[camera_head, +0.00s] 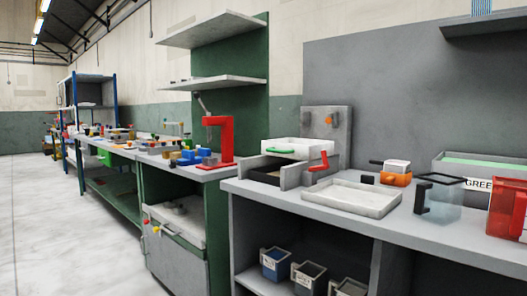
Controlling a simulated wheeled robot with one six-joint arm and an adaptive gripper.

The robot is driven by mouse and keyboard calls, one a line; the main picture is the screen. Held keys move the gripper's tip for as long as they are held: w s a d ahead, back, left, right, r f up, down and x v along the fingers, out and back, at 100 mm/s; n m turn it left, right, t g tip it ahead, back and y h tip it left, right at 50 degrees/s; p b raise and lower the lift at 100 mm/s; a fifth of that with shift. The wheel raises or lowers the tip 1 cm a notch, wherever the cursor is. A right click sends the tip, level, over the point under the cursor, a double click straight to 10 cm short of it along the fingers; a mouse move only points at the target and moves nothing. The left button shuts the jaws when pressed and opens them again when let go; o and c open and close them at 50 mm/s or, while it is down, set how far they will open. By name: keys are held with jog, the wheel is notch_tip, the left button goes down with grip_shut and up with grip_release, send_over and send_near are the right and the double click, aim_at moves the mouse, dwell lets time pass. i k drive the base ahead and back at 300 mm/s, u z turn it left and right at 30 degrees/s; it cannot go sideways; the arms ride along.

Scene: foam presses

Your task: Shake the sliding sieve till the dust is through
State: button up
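What looks like the sliding sieve, a white shallow tray (300,146) with a green handle (295,153), sits on a grey stand on the near bench. A dark-filled open grey box (258,171) sits under and in front of it. A red lever (319,162) is at the stand's right side. A grey back plate (340,127) with an orange knob rises behind. I cannot see into the white tray, so dust in it cannot be told. My gripper is not in view.
A pale, shallow, empty-looking tray (351,196) lies on the bench (285,198) in front. A red press (219,140) stands left. The floor (70,225) at left is free.

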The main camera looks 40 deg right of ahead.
aim_at(305, 150)
jog(key=z, duration=0.35)
jog(key=i, duration=0.6)
jog(key=z, duration=0.6)
